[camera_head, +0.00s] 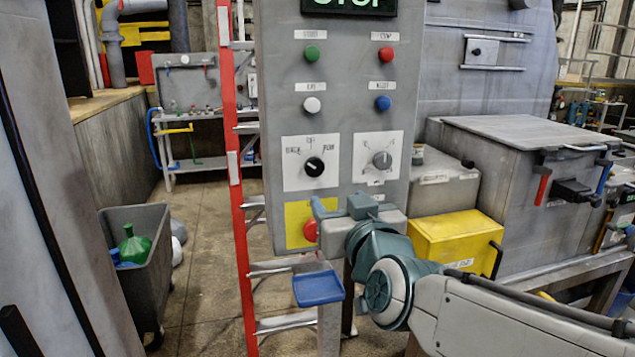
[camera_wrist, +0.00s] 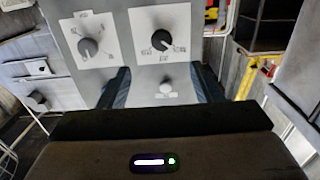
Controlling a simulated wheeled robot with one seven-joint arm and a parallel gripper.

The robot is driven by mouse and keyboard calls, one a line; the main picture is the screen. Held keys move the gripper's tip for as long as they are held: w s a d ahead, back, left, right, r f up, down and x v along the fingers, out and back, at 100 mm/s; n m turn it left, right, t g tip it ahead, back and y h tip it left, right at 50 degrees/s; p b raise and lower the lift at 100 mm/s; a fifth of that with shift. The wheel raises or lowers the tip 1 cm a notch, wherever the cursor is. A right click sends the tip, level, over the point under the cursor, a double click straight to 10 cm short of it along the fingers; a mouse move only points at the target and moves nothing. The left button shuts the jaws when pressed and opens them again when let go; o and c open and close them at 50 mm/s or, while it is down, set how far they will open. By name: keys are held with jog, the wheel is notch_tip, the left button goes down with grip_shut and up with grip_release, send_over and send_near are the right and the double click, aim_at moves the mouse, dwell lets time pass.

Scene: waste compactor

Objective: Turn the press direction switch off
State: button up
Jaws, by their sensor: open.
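The press direction switch (camera_head: 314,166) is a black knob on a white plate at the lower left of the grey control panel (camera_head: 333,115). Labels sit left, above and right of it, the top one seemingly OFF. Its exact pointer direction is hard to read. In the wrist view, which looks upside down, this switch (camera_wrist: 160,41) is the right-hand knob. My gripper (camera_head: 338,207) is open, low in front of the panel, below the knobs in the head view. Its two dark blue fingers (camera_wrist: 162,88) are apart, with nothing held; neither visibly touches the switch.
A second, grey knob (camera_head: 382,160) is beside the switch. Green, red, white and blue buttons are above. A red button (camera_head: 311,231) on yellow is close to my gripper. A red ladder (camera_head: 236,190) stands left; a yellow box (camera_head: 455,243) is right.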

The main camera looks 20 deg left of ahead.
aim_at(315, 170)
jog(key=x, duration=0.4)
jog(key=p+x, duration=0.1)
jog(key=x, duration=0.4)
jog(key=p+x, duration=0.1)
jog(key=x, duration=0.4)
jog(key=shift+s+a+r, duration=0.1)
jog(key=shift+a+r, duration=0.05)
jog(key=shift+r, duration=0.2)
jog(key=shift+c, duration=0.3)
jog(key=c, duration=0.9)
